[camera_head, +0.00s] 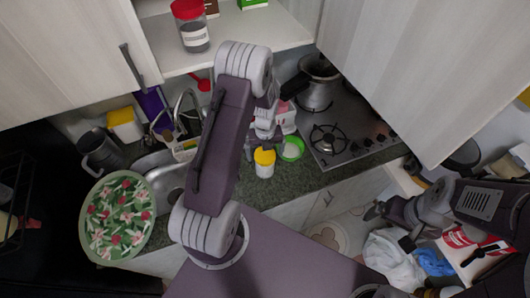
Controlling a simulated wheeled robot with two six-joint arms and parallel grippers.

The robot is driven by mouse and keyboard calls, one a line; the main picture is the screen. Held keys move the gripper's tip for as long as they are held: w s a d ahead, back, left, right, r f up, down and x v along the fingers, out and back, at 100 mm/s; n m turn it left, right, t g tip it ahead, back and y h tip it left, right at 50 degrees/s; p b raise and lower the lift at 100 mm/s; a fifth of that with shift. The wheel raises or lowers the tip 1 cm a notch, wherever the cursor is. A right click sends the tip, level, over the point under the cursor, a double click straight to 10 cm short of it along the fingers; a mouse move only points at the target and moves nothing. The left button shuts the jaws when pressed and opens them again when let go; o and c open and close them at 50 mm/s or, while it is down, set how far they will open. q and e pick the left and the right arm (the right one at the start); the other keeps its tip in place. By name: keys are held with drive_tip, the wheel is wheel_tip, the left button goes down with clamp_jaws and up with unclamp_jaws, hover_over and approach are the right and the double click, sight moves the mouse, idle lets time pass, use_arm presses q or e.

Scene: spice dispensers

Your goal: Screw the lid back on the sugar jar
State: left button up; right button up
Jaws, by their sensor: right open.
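A small pale jar (264,170) with a yellow top (264,156) stands upright near the front edge of the counter. A round green-rimmed piece with a pale middle (291,149) lies just right of it; I cannot tell whether it is a lid or a dish. My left gripper (264,138) is above and just behind the yellow top, partly hidden by my arm, and its jaws are not clear. My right gripper (384,212) is open and empty at the lower right, away from the counter. No label that reads sugar is legible.
A red-lidded jar (194,38) stands on the open shelf (245,27). A pot (318,92) sits on the stove (345,130). The sink (168,183) and a floral plate (118,217) are at left. A white bag (392,255) lies at the lower right.

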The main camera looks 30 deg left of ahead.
sight(265, 155)
use_arm(q)
drive_tip(key=shift+r, duration=0.1)
wheel_tip(265, 155, up, 9)
drive_tip(key=b, duration=0.2)
idle(0.4)
